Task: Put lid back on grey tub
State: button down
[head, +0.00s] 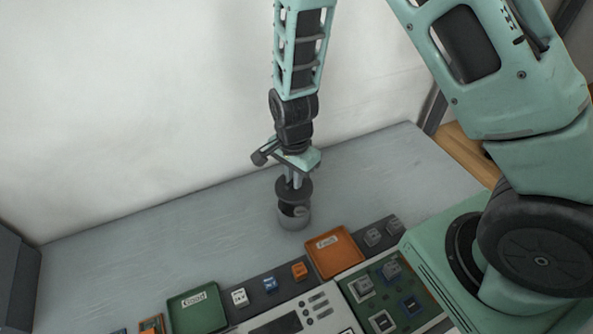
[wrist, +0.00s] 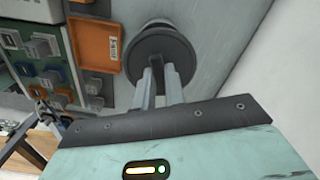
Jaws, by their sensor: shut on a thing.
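The grey tub (head: 293,219) stands upright on the grey worktop, below my gripper. In the wrist view the lid covers most of it, and only a part of the tub (wrist: 159,26) shows past the lid. The dark grey round lid (head: 291,188) is held by my gripper (head: 296,178) above the tub and looks tilted, with a gap at the front showing the tub's dark inside. In the wrist view the lid (wrist: 160,49) lies at the tips of my gripper (wrist: 160,72), whose fingers are shut on its middle. Whether lid and rim touch is unclear.
An orange tray (head: 334,252) stands just right of the tub, near the front. A green tray (head: 197,311) lies front left. Small blocks (head: 270,284) and a green board (head: 392,293) line the front. The worktop (head: 150,240) left of the tub is clear; a pale wall stands behind.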

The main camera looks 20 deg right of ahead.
jog(key=shift+f+b, duration=1.9)
jog(key=shift+f, duration=0.35)
jog(key=shift+f+b, duration=0.5)
jog(key=shift+f, duration=0.35)
jog(key=shift+f, duration=0.15)
dwell(0.5)
jog(key=c, duration=0.9)
grip_release()
jog(key=shift+p, duration=0.35)
jog(key=shift+r+p, duration=3)
jog(key=shift+r, duration=0.55)
